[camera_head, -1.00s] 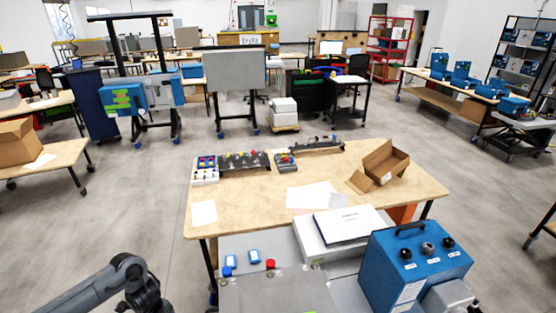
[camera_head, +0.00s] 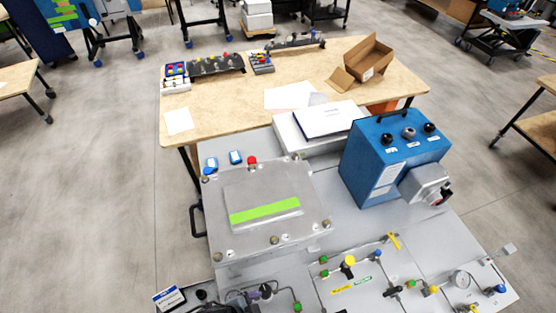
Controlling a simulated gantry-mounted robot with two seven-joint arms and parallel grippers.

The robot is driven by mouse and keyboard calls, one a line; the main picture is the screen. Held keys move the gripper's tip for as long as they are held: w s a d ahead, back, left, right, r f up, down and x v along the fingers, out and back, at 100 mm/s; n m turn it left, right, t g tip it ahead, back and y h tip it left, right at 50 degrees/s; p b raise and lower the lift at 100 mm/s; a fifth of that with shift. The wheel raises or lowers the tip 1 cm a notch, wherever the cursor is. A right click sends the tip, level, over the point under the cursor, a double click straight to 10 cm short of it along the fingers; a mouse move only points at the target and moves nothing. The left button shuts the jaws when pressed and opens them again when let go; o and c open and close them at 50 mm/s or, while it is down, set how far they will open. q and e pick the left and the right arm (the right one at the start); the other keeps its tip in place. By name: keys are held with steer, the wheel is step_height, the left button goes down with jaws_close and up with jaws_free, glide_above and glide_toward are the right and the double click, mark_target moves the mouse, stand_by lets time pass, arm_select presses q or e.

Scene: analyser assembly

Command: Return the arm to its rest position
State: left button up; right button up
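Neither of my grippers shows in the head view, and no part of my arms can be made out for certain. The analyser bench (camera_head: 345,225) fills the lower middle. On it are a grey metal enclosure (camera_head: 265,245) with a green stripe on its lid and a blue analyser box (camera_head: 385,160) with black knobs on top. A panel with valves, fittings and a round gauge (camera_head: 460,279) lies along the bottom right. Dark parts (camera_head: 265,292) at the bottom edge are too small and cut off to tell.
A wooden table (camera_head: 225,115) stands behind the bench, with an open cardboard box (camera_head: 366,60), papers and small parts trays (camera_head: 215,63). A white case with a booklet (camera_head: 330,118) lies beside the blue box. Bare floor (camera_head: 85,190) is free on the left.

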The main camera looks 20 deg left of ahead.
arm_select(q)
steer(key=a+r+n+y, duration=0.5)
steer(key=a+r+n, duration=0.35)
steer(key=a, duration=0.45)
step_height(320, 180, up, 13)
steer(key=p, duration=1.2)
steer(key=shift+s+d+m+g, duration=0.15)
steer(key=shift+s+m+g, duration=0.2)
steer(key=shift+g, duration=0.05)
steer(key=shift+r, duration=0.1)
